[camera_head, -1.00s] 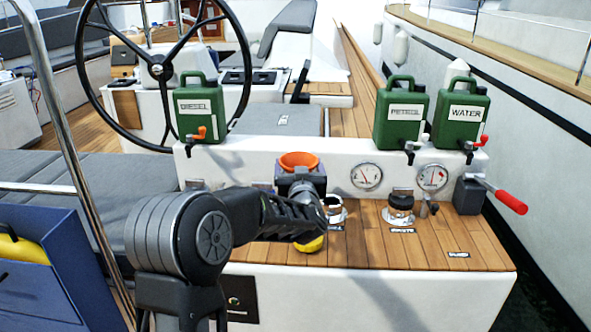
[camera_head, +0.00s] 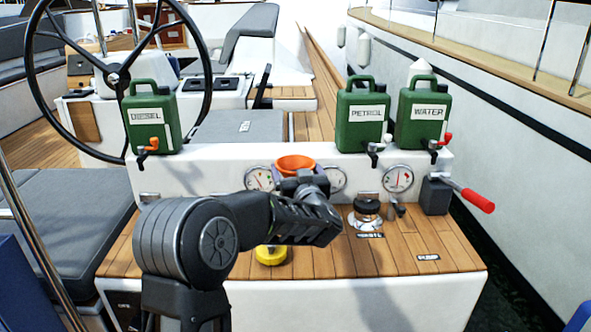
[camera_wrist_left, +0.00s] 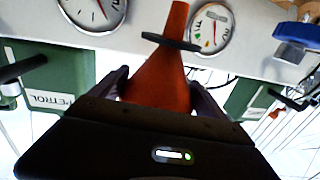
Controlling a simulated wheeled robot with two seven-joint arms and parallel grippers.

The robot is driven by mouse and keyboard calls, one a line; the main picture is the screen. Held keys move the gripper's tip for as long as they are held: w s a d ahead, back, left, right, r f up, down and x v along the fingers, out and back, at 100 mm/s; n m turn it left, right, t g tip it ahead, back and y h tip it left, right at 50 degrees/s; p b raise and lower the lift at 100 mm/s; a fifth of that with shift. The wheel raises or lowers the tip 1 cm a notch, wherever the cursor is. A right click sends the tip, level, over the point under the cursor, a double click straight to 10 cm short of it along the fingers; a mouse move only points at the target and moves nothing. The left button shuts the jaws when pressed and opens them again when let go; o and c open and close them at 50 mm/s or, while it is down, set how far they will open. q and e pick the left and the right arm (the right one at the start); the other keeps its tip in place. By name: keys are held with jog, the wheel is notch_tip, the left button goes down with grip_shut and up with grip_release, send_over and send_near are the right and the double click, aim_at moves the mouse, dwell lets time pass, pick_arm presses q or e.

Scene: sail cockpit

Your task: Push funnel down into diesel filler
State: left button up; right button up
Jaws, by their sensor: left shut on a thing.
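My left gripper (camera_head: 303,178) is shut on the orange funnel (camera_head: 295,164) and holds it above the wooden console top, in front of the gauges. In the left wrist view the orange funnel (camera_wrist_left: 160,82) sits between the two jaws, its narrow spout extending beyond a dark collar. The spout end is hidden behind my arm in the head view. The open filler seen earlier is now hidden behind my left wrist, so I cannot tell how the spout lines up with it. A yellow cap (camera_head: 271,255) lies on the wood below my arm. My right gripper is not in view.
A black-capped filler (camera_head: 366,212) stands right of my gripper. Round gauges (camera_head: 398,178) line the white wall behind. Green diesel (camera_head: 153,118), petrol (camera_head: 361,115) and water (camera_head: 422,113) cans stand on the ledge. A red-handled lever (camera_head: 477,199) sticks out at right.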

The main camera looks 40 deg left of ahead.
pick_arm(q)
jog(key=shift+f+b, duration=2.05)
jog(key=shift+f, duration=0.5)
jog(key=shift+p, duration=0.35)
jog(key=shift+f+b, duration=0.45)
jog(key=shift+f, duration=0.15)
jog(key=o, duration=1.1)
jog(key=shift+p+v, duration=0.55)
jog(key=shift+v, duration=5)
jog(key=shift+s+f, duration=0.1)
